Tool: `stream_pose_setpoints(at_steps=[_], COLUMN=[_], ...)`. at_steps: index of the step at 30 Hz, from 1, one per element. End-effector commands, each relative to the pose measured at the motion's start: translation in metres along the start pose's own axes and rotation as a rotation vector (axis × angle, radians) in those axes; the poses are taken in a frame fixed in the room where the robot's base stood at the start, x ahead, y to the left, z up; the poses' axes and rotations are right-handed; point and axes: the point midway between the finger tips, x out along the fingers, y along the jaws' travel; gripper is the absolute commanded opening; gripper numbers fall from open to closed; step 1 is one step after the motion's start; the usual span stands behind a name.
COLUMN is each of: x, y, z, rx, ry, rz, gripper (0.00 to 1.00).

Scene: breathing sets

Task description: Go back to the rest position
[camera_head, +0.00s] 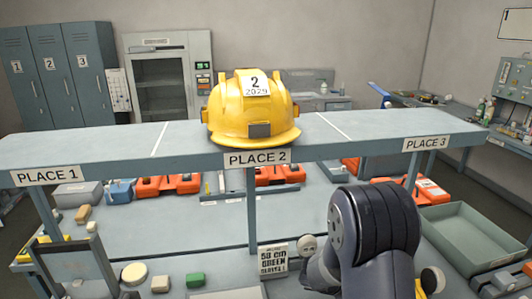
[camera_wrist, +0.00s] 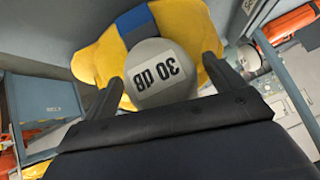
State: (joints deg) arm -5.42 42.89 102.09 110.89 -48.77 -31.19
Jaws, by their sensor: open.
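My arm (camera_head: 375,235) rises at the lower right in the head view, in front of the shelf; the gripper's fingers are not clearly seen there. In the wrist view my gripper (camera_wrist: 165,72) is open, its two dark fingers apart. A grey rounded piece marked "30 dB" (camera_wrist: 160,75) shows between and beyond the fingers, upside down in the picture. A yellow body (camera_wrist: 92,62) with a blue band (camera_wrist: 135,22) lies behind it. I cannot tell whether the fingers touch it.
A yellow helmet (camera_head: 240,125) labelled 2 stands on the grey shelf (camera_head: 100,148) at PLACE 2. PLACE 1 and PLACE 3 are bare. Under the shelf are orange cases (camera_head: 168,186), small blocks (camera_head: 194,280) and a green-grey tray (camera_head: 475,238). A shelf post (camera_head: 252,212) stands left of my arm.

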Motion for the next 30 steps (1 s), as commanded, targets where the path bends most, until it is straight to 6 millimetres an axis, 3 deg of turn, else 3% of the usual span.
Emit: stream_pose_setpoints(at_steps=[1, 5, 8, 30], x=[-0.017, -0.034, -0.027, -0.031], y=[-0.007, -0.012, -0.01, -0.012], z=[-0.014, -0.03, -0.024, -0.031], rx=[0.007, 0.005, 0.005, 0.01], ry=[0.001, 0.0, 0.0, 0.005], rz=[-0.011, -0.011, -0.009, -0.014], gripper=[0.89, 0.89, 0.89, 0.89])
